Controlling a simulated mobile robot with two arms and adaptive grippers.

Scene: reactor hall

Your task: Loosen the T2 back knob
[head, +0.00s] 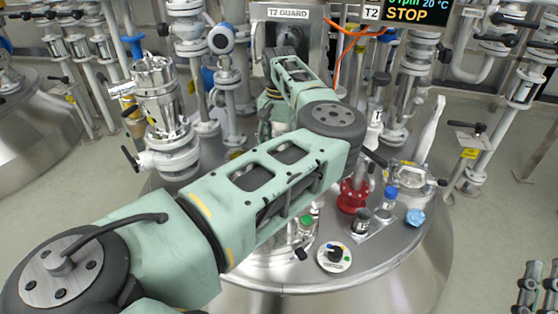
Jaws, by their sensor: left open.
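The T2 vessel top (385,245) is a round metal lid crowded with fittings, under a plate marked T2. A small glass-covered port (408,178) with black handles sits at its right side. I cannot tell which fitting is the back knob. My left arm crosses the middle of the view and bends back in front of the T2 guard (285,14). My left gripper (271,128) hangs near the far end of that arm, largely hidden by the arm; it is open and I see nothing held. My right gripper is not in view.
A red fitting (353,195), a blue-capped fitting (388,198) and a black dial (335,256) stand on the lid. A shiny metal filter housing (160,100) and pipes crowd the left and back. Open floor shows at far right.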

